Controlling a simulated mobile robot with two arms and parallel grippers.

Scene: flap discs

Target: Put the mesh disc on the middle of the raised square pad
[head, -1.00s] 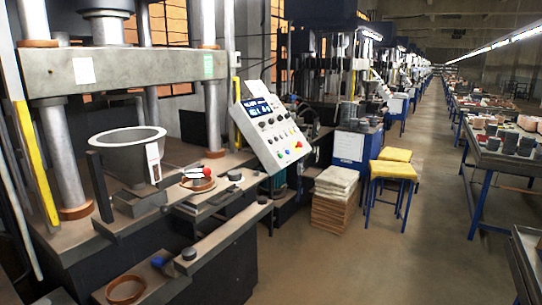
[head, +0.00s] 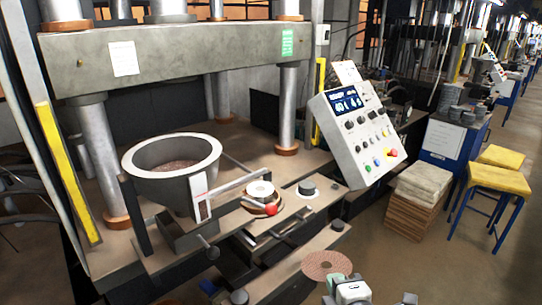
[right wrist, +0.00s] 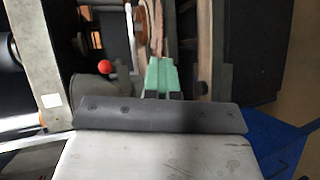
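The mesh disc (head: 318,258) is a thin reddish-brown round with a central hole. It is at the bottom of the head view, above the front beam. My right gripper (head: 336,281) has green fingertips shut on the disc's near edge. In the right wrist view the green fingertips (right wrist: 162,77) are together, with a thin tan edge, apparently the disc (right wrist: 158,32), running forward from them. I cannot single out the raised square pad with certainty; a small flat plate (head: 329,201) carries a white ring and a dark knob. My left gripper is not in view.
A large grey bowl (head: 172,150) of brownish grains stands on the press bench. A round stack (head: 260,190), a red ball knob (head: 271,210) and a tilted control panel (head: 357,135) are close by. Stacked sheets (head: 418,195) and yellow-topped stools (head: 498,180) stand right.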

